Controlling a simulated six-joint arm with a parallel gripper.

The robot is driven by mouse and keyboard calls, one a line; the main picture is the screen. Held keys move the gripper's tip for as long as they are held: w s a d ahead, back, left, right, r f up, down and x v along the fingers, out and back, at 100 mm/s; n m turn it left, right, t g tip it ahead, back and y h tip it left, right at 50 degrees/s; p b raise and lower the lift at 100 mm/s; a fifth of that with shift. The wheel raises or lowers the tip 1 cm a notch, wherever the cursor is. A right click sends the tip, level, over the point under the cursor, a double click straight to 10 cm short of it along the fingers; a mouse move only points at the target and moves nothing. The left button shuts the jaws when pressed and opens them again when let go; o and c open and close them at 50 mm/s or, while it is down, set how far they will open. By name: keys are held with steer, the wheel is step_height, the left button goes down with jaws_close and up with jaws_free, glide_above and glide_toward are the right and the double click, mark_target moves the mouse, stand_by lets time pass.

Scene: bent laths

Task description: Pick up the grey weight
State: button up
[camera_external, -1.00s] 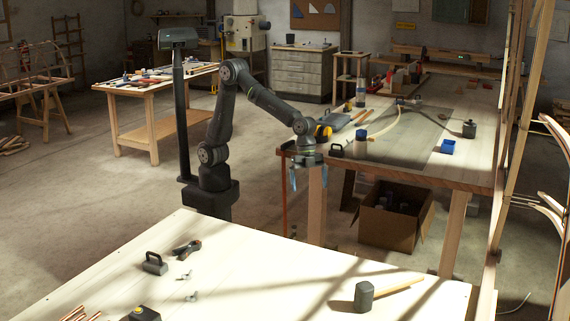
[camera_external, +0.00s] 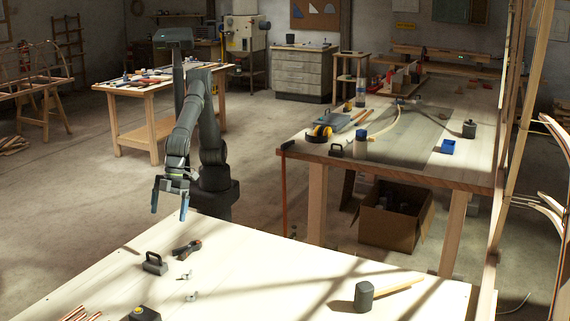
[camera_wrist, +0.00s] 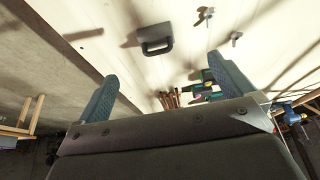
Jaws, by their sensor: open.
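A grey weight with a loop handle (camera_external: 154,265) stands near the far left edge of the pale near table (camera_external: 250,265). In the wrist view the grey weight (camera_wrist: 156,40) lies beyond my fingers, near the top middle. My gripper (camera_external: 170,206) hangs above and behind the table's far left edge, fingers pointing down, apart from the weight. It is open and empty; both blue fingers also show in the wrist view (camera_wrist: 160,78). A similar dark handled block (camera_external: 336,150) sits on the far workbench (camera_external: 400,170).
Copper rods (camera_external: 82,314) and a dark box with a yellow button (camera_external: 145,314) are at the front. A mallet (camera_external: 365,296) lies at right. The table's middle is clear.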

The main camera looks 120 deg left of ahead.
steer(key=s, duration=0.1)
glide_above(155, 262)
steer(key=a, duration=0.3)
step_height(155, 262, down, 11)
steer(key=shift+s+a+f, duration=0.1)
steer(key=shift+s+a, duration=0.05)
steer(key=shift+d+r+x, duration=0.1)
steer(key=shift+d+x, duration=0.1)
steer(key=shift+x, duration=0.65)
steer(key=shift+d+r+x, duration=0.1)
steer(key=shift+d+x, duration=0.05)
steer(key=shift+x, duration=0.75)
steer(key=shift+d+x, duration=0.2)
steer(key=shift+x, duration=0.65)
steer(key=shift+r, duration=0.1)
steer(key=c, duration=1.7)
steer(key=shift+o, duration=0.2)
steer(key=shift+r, duration=0.15)
